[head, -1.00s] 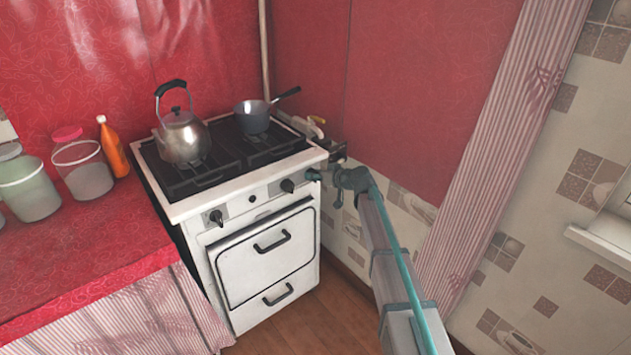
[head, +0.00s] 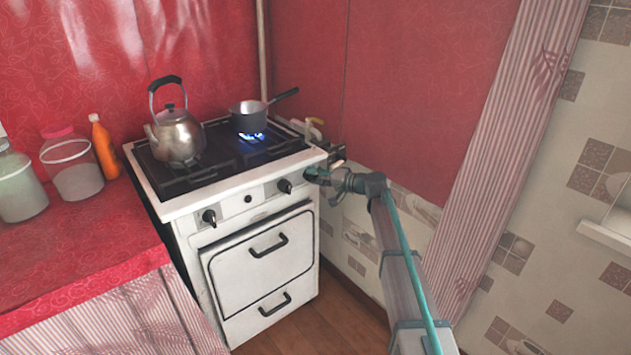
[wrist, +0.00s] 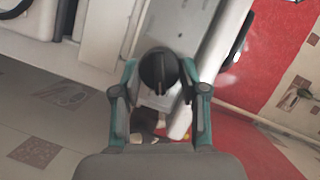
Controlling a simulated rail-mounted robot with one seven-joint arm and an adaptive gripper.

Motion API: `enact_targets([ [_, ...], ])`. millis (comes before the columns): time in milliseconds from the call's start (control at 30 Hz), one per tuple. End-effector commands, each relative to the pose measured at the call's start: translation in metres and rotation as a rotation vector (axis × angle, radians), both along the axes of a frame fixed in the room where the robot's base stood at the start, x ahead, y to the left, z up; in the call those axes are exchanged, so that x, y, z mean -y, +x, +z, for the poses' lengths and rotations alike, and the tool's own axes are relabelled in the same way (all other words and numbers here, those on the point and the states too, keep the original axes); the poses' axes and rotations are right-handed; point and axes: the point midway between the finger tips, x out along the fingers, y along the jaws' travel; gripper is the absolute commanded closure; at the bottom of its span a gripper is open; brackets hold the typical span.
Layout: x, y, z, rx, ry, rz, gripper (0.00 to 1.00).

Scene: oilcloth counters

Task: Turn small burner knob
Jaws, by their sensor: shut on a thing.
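The white stove (head: 262,262) stands in the corner with control knobs along its front panel. A blue flame (head: 252,137) burns under the small saucepan (head: 248,119) on the right burner. My gripper (head: 308,173) is at the right end of the panel, just right of a black knob (head: 284,186). In the wrist view, a round black knob (wrist: 158,68) sits between the fingertips of my gripper (wrist: 160,78), which is shut on it. The contact itself is hidden in the head view, and I cannot tell there which knob is gripped. Another black knob (head: 209,217) is at the left.
A metal kettle (head: 178,137) stands on the left burner. Jars (head: 72,168) and an orange bottle (head: 103,147) stand on the red counter (head: 85,245) to the left. The red wall (head: 400,95) and a striped curtain (head: 490,170) are close on the right. Floor shows in front of the stove.

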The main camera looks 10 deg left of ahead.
Motion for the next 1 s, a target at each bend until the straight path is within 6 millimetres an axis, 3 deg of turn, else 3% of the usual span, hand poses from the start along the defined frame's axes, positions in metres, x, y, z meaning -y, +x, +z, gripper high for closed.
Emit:
enact_targets([
  [500,0.0006,0.0007,-0.0041,-0.253,0.234,0.000,0.92],
  [1000,0.0005,0.0006,-0.0037,-0.295,0.274,-0.001,0.92],
])
